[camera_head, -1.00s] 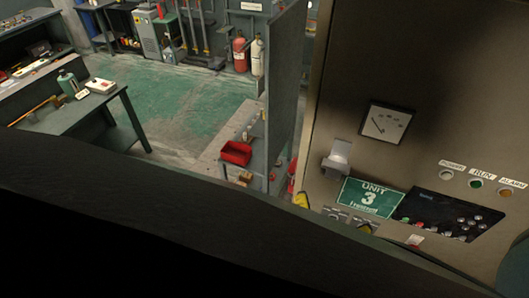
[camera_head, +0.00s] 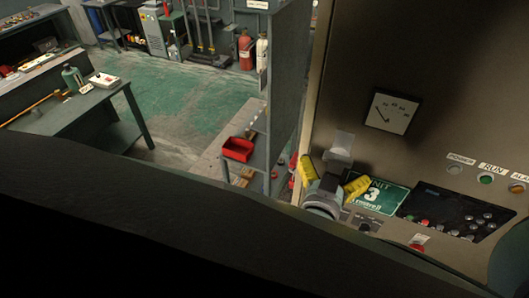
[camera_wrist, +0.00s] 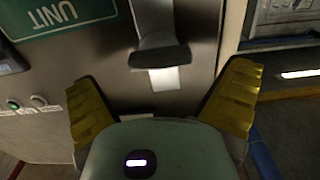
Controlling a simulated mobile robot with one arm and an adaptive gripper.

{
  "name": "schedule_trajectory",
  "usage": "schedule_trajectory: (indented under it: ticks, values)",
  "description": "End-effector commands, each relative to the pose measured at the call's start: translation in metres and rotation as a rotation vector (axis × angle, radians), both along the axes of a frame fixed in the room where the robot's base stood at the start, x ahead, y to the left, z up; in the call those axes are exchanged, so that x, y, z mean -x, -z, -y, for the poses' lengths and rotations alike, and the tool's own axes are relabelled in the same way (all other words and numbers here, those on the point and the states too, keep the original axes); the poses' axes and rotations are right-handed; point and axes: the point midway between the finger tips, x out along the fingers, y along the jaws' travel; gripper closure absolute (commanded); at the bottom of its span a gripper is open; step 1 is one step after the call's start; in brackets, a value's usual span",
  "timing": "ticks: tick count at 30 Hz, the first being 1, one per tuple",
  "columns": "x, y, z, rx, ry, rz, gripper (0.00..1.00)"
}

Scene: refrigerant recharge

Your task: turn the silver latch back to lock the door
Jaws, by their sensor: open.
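The silver latch (camera_head: 339,150) is on the left edge of the grey cabinet door (camera_head: 440,60), above and left of the green UNIT 3 sign (camera_head: 379,196). In the wrist view the latch (camera_wrist: 155,30) shows a dark bar across its end, at the top middle. My gripper (camera_head: 333,172) has yellow fingers spread wide, just below the latch in the head view. In the wrist view my gripper (camera_wrist: 162,100) has one finger on each side, with the latch ahead between them. It is open and empty, and I see no contact with the latch.
A gauge (camera_head: 392,112), indicator lamps and a black button panel (camera_head: 455,212) are on the cabinet front. A shelf with a red bin (camera_head: 237,149) stands left of the cabinet. Green floor (camera_head: 175,105) is clear farther left.

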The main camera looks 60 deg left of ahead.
Motion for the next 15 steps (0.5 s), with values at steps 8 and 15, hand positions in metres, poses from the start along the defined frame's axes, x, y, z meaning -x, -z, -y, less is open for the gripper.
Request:
schedule_trajectory:
  ticks: [8,15]
  values:
    - [-0.025,0.000,-0.015,0.003,0.000,0.001,0.00]
    - [-0.027,0.000,-0.016,0.003,0.000,-0.001,0.00]
